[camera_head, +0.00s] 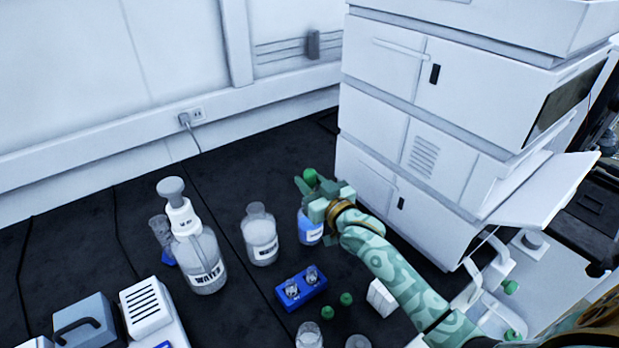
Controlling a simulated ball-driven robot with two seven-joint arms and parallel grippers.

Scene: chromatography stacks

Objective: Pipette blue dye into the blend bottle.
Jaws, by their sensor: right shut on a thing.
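My right gripper (322,206) is shut on what looks like a pipette, whose round green bulb (310,176) shows above the fingers. The pipette's lower part is hidden by the gripper. Directly below the gripper stands a bottle of blue liquid (308,232); its neck is hidden, and I cannot tell whether the pipette tip is inside it. A clear bottle with a dark-lettered label (260,238) stands upright just left of it; its label is too small to read surely, and it may be the blend bottle. My left gripper is out of view.
A blue rack (301,289) with two small vials stands in front of the bottles. Two green caps (346,299) and a white block (381,298) lie nearby. A large water bottle (203,263) stands left. The white instrument stack (385,170) rises close behind my right arm.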

